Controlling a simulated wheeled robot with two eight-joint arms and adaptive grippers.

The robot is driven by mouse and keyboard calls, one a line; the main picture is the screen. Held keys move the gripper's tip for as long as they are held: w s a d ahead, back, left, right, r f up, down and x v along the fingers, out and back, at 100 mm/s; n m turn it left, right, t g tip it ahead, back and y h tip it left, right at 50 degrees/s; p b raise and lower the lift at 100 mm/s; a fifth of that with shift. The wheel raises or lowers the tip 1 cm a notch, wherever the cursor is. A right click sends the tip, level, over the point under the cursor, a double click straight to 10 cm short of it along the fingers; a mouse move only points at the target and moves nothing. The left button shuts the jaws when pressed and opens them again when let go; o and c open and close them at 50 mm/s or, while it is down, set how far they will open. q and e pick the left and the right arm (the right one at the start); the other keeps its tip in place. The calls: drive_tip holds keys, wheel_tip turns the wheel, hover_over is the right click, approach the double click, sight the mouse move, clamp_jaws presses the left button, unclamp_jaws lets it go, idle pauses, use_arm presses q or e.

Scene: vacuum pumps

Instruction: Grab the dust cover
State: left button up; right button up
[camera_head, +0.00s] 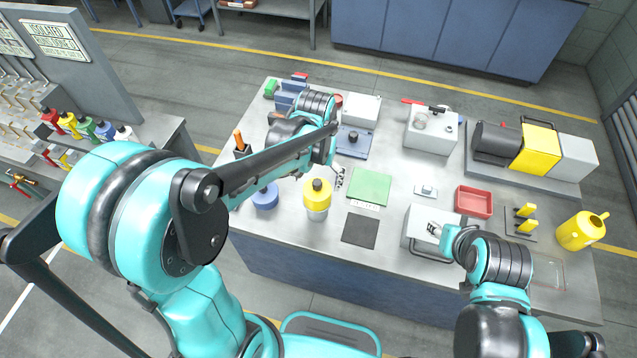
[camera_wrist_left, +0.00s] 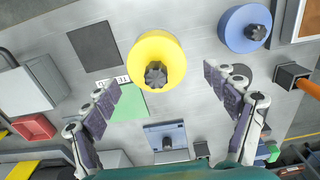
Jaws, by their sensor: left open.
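A yellow round cover (camera_head: 317,190) with a dark knob sits on a grey cylinder near the table's front. In the left wrist view the yellow cover (camera_wrist_left: 143,52) lies ahead of the fingertips, between their lines. A blue round cover (camera_head: 266,196) with a dark knob stands to its left; it also shows in the left wrist view (camera_wrist_left: 236,27). I cannot tell which is the dust cover. My left gripper (camera_head: 339,178) is open and empty, apart from the yellow cover; the left wrist view shows both fingers (camera_wrist_left: 163,88) spread. My right gripper (camera_head: 438,231) is at a grey box; its fingers are unclear.
A green mat (camera_head: 369,187) and a dark mat (camera_head: 360,231) lie right of the yellow cover. The grey box (camera_head: 418,219) has a handle. A red tray (camera_head: 474,202), a yellow can (camera_head: 581,231) and a pump unit (camera_head: 536,148) stand to the right. A dark holder (camera_head: 243,151) stands behind the blue cover.

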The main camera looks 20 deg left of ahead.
sight(317, 192)
use_arm(q)
drive_tip(key=f, duration=0.2)
drive_tip(key=f+b, duration=0.1)
drive_tip(key=f, duration=0.2)
drive_tip(key=shift+s+d+f, duration=0.15)
drive_tip(key=shift+s+f, duration=0.05)
drive_tip(key=shift+f, duration=0.15)
drive_tip(key=shift+c, duration=0.3)
drive_tip(key=c, duration=1.1)
